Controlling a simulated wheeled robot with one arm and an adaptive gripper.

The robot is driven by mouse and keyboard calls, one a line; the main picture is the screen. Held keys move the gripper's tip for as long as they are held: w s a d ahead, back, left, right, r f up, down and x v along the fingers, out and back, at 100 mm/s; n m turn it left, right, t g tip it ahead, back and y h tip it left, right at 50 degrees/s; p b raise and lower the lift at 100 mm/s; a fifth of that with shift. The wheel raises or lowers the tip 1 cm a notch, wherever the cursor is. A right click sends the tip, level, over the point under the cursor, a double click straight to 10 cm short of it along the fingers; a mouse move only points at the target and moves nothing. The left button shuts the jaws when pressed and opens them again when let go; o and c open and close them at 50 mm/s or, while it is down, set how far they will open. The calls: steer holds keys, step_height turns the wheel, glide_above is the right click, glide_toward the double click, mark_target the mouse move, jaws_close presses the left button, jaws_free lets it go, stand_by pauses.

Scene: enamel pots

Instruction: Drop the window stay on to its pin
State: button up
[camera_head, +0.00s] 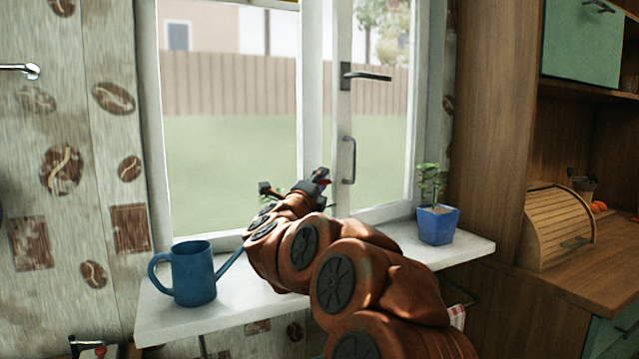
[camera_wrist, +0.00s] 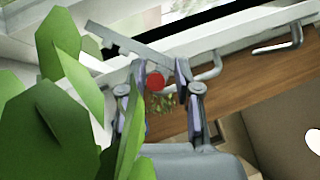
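My gripper (camera_head: 318,184) is raised in front of the window, near the middle post. In the wrist view my gripper (camera_wrist: 161,66) has its two fingers apart. A flat grey bar, which looks like the window stay (camera_wrist: 112,38), runs slantwise just beyond the fingertips. I cannot tell whether it touches them. A small red knob (camera_wrist: 156,82) shows between the fingers, nearer the left one, with a gap to the right one. I cannot make out the pin in either view. In the head view my arm and gripper hide much of the sill there.
A blue watering can (camera_head: 194,275) stands on the left of the white sill (camera_head: 174,321). A plant in a blue pot (camera_head: 438,225) stands at the right. Green leaves (camera_wrist: 62,120) fill the wrist view's left. The window's black handle (camera_head: 366,76) sticks out above my gripper.

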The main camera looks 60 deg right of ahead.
stand_by(0.3)
steer(key=v, duration=1.2)
steer(key=shift+f, duration=0.1)
steer(key=shift+a, duration=0.1)
stand_by(0.4)
